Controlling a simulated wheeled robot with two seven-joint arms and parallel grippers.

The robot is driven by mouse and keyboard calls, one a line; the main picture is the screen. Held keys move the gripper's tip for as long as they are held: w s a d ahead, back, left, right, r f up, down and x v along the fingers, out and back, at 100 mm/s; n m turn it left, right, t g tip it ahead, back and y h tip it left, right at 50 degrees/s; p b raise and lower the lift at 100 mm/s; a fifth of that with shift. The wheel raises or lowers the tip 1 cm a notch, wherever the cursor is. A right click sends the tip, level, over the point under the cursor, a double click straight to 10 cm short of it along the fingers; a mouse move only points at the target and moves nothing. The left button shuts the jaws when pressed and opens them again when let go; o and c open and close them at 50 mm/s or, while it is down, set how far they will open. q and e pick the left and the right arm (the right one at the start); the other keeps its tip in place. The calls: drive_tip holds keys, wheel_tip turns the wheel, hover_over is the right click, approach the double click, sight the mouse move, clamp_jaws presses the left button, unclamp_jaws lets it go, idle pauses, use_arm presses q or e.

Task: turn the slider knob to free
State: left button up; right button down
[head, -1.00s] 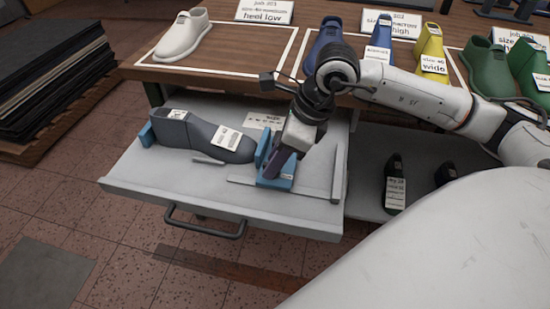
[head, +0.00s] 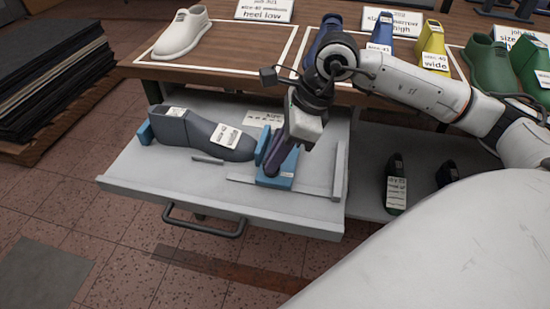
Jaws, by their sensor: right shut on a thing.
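The blue slider (head: 283,182) sits on the pale pull-out tray (head: 140,187), at the toe end of a dark grey shoe last (head: 205,136). A blue stop (head: 146,133) stands at the last's other end. My right gripper (head: 276,171) points down at the slider from above and is shut on the slider knob, which its fingers hide. I cannot read the knob's setting. My left gripper is not in view.
A dark handle (head: 205,222) is on the tray's front. Above is a wooden bench (head: 240,55) with white, blue, yellow and green lasts and label cards. Dark lasts (head: 396,185) stand on a lower shelf. Dark sheets (head: 45,75) are stacked at left.

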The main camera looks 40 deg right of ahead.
drive_tip(key=n, duration=0.1)
drive_tip(key=n+g+b, duration=0.1)
drive_tip(key=n, duration=0.2)
drive_tip(key=shift+w+g+y, duration=0.25)
drive_tip(key=shift+g+y, duration=0.05)
drive_tip(key=shift+y, duration=0.1)
drive_tip(key=n+g+b, duration=0.1)
drive_tip(key=n, duration=0.4)
drive_tip(key=n+g+b, duration=0.1)
drive_tip(key=n, duration=0.1)
drive_tip(key=n+g+b, duration=0.1)
drive_tip(key=n, duration=0.1)
drive_tip(key=shift+w, duration=0.25)
drive_tip(key=shift+n+g+h+b, duration=0.3)
drive_tip(key=shift+n+g+h, duration=0.2)
drive_tip(key=shift+n, duration=0.7)
drive_tip(key=shift+r, duration=0.1)
drive_tip(key=c, duration=1.8)
unclamp_jaws()
drive_tip(key=shift+c, duration=0.2)
